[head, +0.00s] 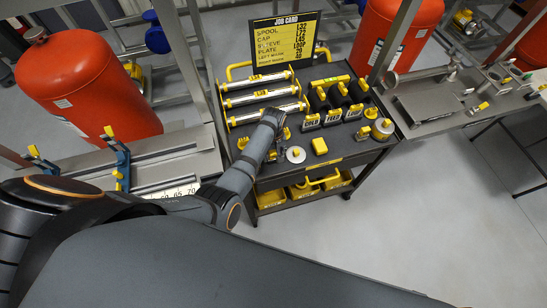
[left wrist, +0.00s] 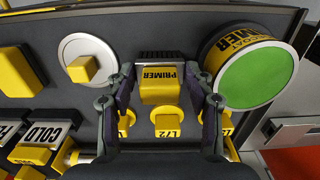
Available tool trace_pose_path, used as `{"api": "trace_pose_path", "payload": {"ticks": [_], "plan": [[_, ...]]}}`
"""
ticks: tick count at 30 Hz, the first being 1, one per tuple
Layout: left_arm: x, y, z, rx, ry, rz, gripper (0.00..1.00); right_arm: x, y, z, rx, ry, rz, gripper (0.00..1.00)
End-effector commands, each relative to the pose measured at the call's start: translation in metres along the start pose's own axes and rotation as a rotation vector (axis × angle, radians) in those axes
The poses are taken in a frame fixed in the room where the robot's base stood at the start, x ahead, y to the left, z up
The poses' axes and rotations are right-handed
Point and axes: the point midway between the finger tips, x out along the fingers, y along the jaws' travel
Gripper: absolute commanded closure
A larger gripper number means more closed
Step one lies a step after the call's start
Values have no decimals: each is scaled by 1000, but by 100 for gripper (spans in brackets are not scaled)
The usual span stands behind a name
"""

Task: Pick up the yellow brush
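The yellow brush (left wrist: 160,88) shows in the left wrist view as a yellow block with a black PRIMER label and a dark bristle-like strip at its far edge. It sits on the dark cart top. My left gripper (left wrist: 161,82) is open, with one finger on each side of the brush and a narrow gap visible at each side. In the head view my left gripper (head: 273,121) is over the left part of the cart top, and the arm hides much of what is under it. I cannot make out the brush clearly there. My right gripper is not in view.
A white disc with a yellow knob (left wrist: 87,60) lies left of the brush, and a green-topped primer can (left wrist: 252,73) stands close on its right. Labelled yellow-black blocks (head: 333,115) and yellow-ended rollers (head: 260,95) crowd the cart top (head: 345,142). A job card sign (head: 270,45) stands behind.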

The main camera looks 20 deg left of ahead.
Motion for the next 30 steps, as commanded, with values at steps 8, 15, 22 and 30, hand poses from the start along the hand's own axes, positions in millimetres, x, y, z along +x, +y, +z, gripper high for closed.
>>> {"api": "trace_pose_path", "payload": {"ticks": [8,15,22,30], "plan": [[0,0,0,0,0,0,82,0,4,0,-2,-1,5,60],[-3,0,0,0,0,0,82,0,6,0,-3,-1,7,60],[-34,-2,0,-1,2,1,82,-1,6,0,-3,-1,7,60],[-83,-44,15,-1,4,1,82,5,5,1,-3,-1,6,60]]}}
